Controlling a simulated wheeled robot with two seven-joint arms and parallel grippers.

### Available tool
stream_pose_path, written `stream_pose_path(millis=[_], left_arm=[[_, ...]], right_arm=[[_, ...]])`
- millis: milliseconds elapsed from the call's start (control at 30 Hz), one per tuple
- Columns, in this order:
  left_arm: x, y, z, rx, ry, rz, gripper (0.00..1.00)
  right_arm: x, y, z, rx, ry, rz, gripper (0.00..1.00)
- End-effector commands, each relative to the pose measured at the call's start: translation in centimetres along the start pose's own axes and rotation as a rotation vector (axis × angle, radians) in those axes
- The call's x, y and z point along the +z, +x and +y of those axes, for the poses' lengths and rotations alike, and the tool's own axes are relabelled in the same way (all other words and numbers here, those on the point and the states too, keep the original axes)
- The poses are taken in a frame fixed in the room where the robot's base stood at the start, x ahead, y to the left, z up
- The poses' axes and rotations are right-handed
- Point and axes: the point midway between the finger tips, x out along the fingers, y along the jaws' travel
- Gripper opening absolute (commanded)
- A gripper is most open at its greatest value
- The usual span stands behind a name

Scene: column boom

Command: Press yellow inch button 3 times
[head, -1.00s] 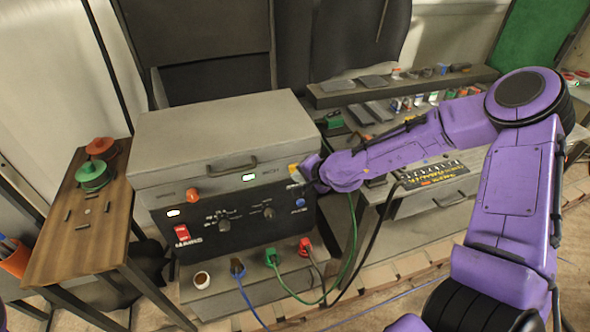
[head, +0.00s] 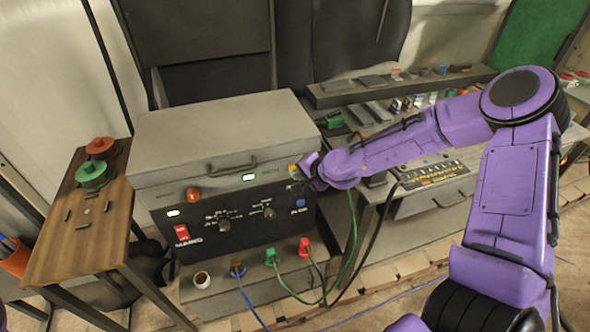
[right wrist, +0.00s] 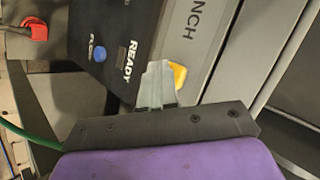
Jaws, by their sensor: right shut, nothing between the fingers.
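The yellow inch button (right wrist: 178,74) sits on the grey upper edge of the machine, beside the word INCH in the right wrist view. In the head view a small piece of the yellow button (head: 293,169) shows beside my gripper. My right gripper (right wrist: 158,72) is shut and empty. Its pale fingertips overlap the button's left side in the wrist view; I cannot tell whether they press it. In the head view the right gripper (head: 301,171) is at the machine's right front corner. My left gripper is not in view.
The black control panel (head: 240,222) carries a red switch (head: 182,233), knobs and a blue button (head: 298,202). Cables plug in below. A wooden table (head: 60,238) stands left.

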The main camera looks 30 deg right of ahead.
Motion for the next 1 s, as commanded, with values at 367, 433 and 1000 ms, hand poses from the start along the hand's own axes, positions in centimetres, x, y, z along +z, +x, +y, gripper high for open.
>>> stream_pose_path(millis=[367, 433, 1000], left_arm=[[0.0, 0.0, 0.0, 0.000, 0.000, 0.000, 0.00], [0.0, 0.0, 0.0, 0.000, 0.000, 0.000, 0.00], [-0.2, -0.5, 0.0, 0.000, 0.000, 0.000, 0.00]], right_arm=[[-0.2, 0.2, -0.2, -0.001, 0.000, 0.001, 0.00], [-0.2, 0.2, -0.2, -0.001, 0.000, 0.001, 0.00], [0.8, -1.1, 0.7, -0.001, 0.001, 0.000, 0.00]])
